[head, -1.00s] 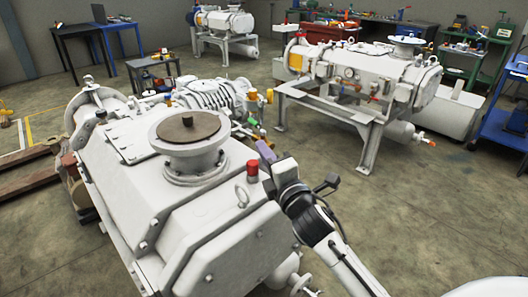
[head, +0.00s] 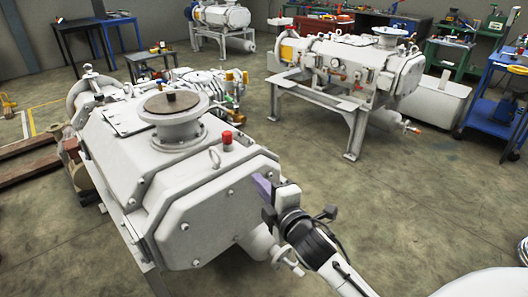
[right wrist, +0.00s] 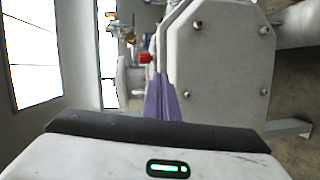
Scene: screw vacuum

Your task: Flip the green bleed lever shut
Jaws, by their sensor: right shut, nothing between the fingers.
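The near white screw vacuum pump (head: 185,215) fills the left and middle of the head view. Coloured fittings (head: 235,88) in yellow, blue and some green cluster at its far right side, too small to single out the green bleed lever surely. My right gripper (head: 263,187) has purple fingers, shut and empty, beside the upper right corner of the pump's near end plate. In the right wrist view the closed fingers (right wrist: 161,100) point along the pump's side, with the bolted end plate (right wrist: 220,62) to their right. Small brass fittings (right wrist: 122,28) show farther off. My left gripper is out of view.
A red-capped knob (head: 227,137) stands on the pump's top; a red part (right wrist: 147,58) shows past the fingers. A second white pump on a stand (head: 350,68) is beyond at right. A blue cart (head: 483,120) stands far right. Floor between is clear.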

